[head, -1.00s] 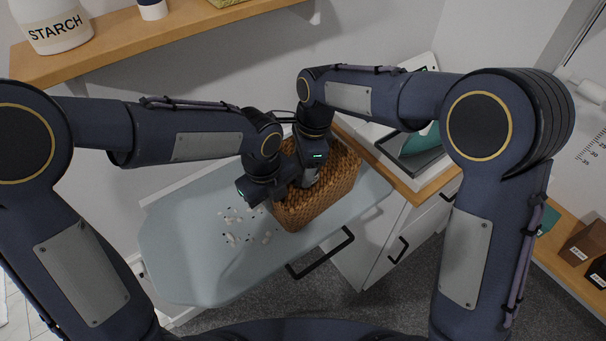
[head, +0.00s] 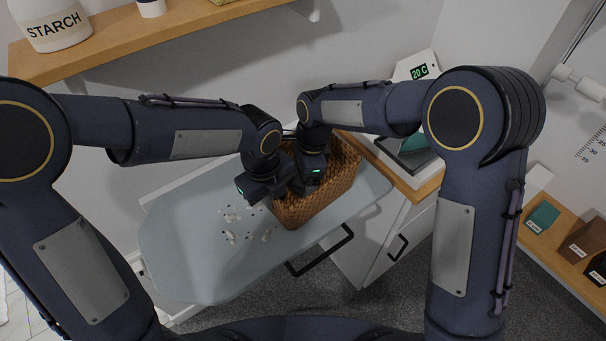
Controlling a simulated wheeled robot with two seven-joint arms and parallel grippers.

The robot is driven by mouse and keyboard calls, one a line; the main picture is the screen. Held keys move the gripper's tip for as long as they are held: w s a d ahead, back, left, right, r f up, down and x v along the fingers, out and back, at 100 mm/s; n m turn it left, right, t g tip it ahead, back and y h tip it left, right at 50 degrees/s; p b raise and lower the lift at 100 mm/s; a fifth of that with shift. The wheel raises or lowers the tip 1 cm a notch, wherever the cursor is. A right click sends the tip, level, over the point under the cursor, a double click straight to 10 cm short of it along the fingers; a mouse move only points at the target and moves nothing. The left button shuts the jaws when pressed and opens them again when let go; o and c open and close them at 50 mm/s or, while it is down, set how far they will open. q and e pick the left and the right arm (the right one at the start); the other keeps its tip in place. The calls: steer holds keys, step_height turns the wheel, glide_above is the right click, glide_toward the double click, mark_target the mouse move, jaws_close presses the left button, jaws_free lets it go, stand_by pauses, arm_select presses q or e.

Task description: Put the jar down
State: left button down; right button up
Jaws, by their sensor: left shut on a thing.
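My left gripper (head: 282,192) is at the left rim of a brown woven basket (head: 318,203) on the grey-blue ironing board (head: 190,250). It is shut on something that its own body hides. My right gripper (head: 309,184) is just right of it, over the basket's opening, and its fingers are hidden. No jar shows in either gripper. A white jar marked STARCH (head: 55,28) stands on the wooden shelf (head: 120,45) at the upper left.
Small white bits (head: 232,217) lie scattered on the board left of the basket. A wood-topped cabinet (head: 385,215) with black handles stands to the right, with a device reading 20 C (head: 419,71) behind. Small boxes (head: 543,217) stand on a right-hand shelf. The board's left part is mostly free.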

step_height(320, 180, up, 12)
steer(key=d, duration=0.1)
steer(key=shift+w+d, duration=0.2)
steer(key=shift+d, duration=0.2)
steer(key=shift+r, duration=0.1)
steer(key=s+d+r+n+t+y, duration=0.1)
steer(key=s+d+r+n, duration=0.15)
steer(key=s+d, duration=0.35)
steer(key=s+d+r+n+t+y, duration=0.1)
steer(key=s+d+r+n, duration=0.2)
steer(key=d, duration=0.5)
steer(key=s+d+f+n+t, duration=0.2)
steer(key=s+f+n, duration=0.1)
steer(key=s, duration=0.4)
steer(key=s+d+f+n+t, duration=0.2)
steer(key=s+n, duration=0.3)
steer(key=s, duration=0.3)
steer(key=shift+s+d+f, duration=0.15)
steer(key=shift+d+f, duration=0.3)
